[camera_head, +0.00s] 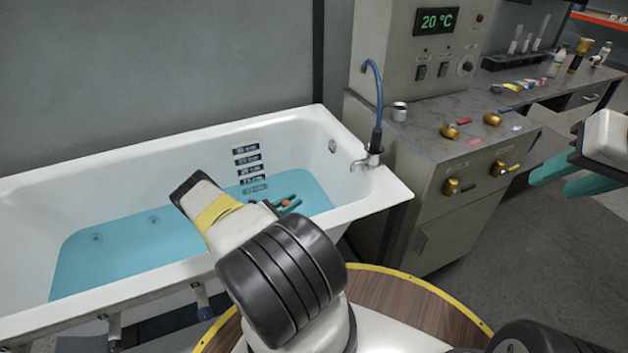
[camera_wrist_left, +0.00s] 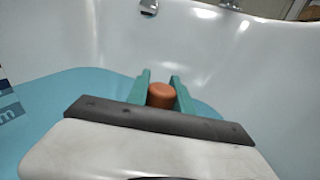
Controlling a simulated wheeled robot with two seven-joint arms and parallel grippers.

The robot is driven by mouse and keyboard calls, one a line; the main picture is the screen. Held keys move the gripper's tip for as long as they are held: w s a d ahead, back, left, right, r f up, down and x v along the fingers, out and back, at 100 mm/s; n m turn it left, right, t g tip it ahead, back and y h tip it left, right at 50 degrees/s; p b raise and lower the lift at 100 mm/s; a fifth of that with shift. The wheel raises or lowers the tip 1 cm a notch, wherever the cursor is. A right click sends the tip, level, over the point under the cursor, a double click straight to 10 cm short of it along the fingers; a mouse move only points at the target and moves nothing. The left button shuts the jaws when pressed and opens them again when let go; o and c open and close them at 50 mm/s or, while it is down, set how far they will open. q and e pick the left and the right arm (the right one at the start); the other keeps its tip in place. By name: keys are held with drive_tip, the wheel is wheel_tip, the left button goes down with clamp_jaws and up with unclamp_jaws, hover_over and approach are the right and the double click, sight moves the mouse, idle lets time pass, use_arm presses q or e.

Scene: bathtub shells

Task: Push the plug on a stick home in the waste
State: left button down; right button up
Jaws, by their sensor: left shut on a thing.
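My left gripper (camera_head: 289,205) reaches over the tap end of the white bathtub (camera_head: 90,190), above the blue water (camera_head: 120,255). In the left wrist view its two green fingers (camera_wrist_left: 161,84) are shut on an orange-brown round-topped piece (camera_wrist_left: 161,96), which looks like the top of the plug's stick. The rest of the stick, the plug and the waste cannot be made out, hidden by my gripper or the water. My right gripper (camera_head: 577,180) is at the right edge, over the floor, its teal fingers apart and empty.
A tap (camera_head: 366,160) with a blue hose (camera_head: 377,90) stands at the tub's right end. An overflow (camera_head: 332,146) and depth labels (camera_head: 248,168) are on the tub wall. A grey counter (camera_head: 450,140) with brass knobs and a 20 °C display (camera_head: 436,20) stands right.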

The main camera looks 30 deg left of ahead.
use_arm(q)
drive_tip(key=shift+f, duration=1.9)
drive_tip(key=c, duration=1)
unclamp_jaws()
drive_tip(key=shift+c, duration=0.2)
drive_tip(key=v, duration=0.7)
drive_tip(key=shift+s, duration=0.35)
drive_tip(key=shift+a, duration=0.1)
